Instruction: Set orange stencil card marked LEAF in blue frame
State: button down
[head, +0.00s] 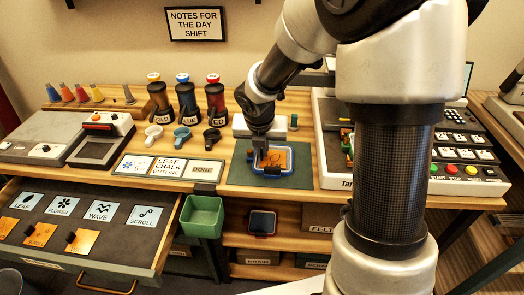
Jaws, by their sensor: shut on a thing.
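An orange stencil card (277,158) with a dark cut-out shape is at the blue frame (289,173) on the green mat. It appears within or just over the frame's outline; I cannot tell if it lies flat inside. My gripper (262,158) points down at the card's left part and is shut on it. The fingers hide part of the card and of the frame. No word is readable on the card.
An open drawer (130,222) at the left has LEAF, FLOWER, WAVE and SCROLL labels and several orange cards (40,234). A green bin (202,216) hangs by the table edge. Capped bottles (184,95) stand behind. A button machine (460,150) stands right.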

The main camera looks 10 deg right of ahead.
jog(key=shift+f, duration=0.15)
jog(key=c, duration=2.2)
grip_release()
jog(key=p+v, duration=0.5)
jog(key=v, duration=0.7)
jog(key=shift+p, duration=0.3)
